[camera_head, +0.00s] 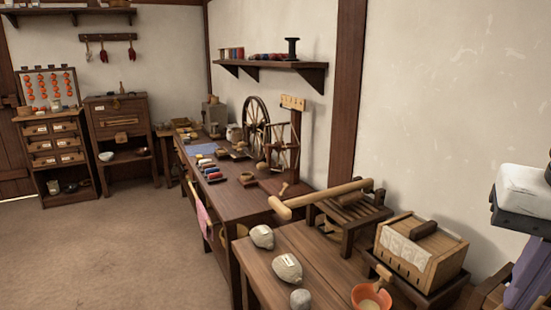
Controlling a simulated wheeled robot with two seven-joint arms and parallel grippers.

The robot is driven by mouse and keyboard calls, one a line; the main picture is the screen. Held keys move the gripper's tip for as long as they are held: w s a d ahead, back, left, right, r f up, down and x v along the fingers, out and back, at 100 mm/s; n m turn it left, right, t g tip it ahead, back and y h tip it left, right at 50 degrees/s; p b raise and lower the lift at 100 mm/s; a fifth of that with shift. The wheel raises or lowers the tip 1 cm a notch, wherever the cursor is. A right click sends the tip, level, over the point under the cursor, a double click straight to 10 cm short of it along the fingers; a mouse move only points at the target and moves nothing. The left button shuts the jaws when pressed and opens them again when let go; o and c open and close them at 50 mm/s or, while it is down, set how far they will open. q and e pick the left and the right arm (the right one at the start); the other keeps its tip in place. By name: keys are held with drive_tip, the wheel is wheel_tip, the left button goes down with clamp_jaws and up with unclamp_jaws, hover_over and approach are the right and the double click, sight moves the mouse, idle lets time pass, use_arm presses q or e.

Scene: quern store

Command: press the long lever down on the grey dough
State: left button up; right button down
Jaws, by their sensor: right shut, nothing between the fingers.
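The long lever (322,198) is a pale wooden bar with a thicker handle end at the left. It lies across a dark slatted wooden stand (352,213) on the near table, its left end reaching out past the stand and raised above the tabletop. I cannot make out grey dough under the lever. Grey lumps (287,268) with pale labels lie on the table in front of it. My right gripper (522,212), white and black, is at the right edge, partly cut off, well to the right of the lever and shut on nothing. My left gripper is not in view.
A wooden box with a pale cloth (405,246) stands right of the lever. An orange bowl (372,296) is at the front edge. A spinning wheel (256,122) and coloured spools (210,170) stand on the long table behind. Open floor (130,245) lies to the left.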

drive_tip(key=shift+s+a+f, duration=0.1)
drive_tip(key=shift+a+f, duration=0.1)
drive_tip(key=shift+f, duration=0.25)
drive_tip(key=shift+a+f+b, duration=0.1)
drive_tip(key=shift+f+b, duration=0.1)
drive_tip(key=shift+b, duration=0.15)
drive_tip(key=shift+s+a+f+b, duration=0.15)
drive_tip(key=shift+a+f+b, duration=0.1)
drive_tip(key=shift+f+b, duration=0.2)
drive_tip(key=shift+s+a+f+b, duration=0.15)
drive_tip(key=shift+a+f+b, duration=0.15)
drive_tip(key=shift+f, duration=0.2)
drive_tip(key=shift+s+f, duration=0.15)
drive_tip(key=shift+f, duration=0.05)
idle(1.2)
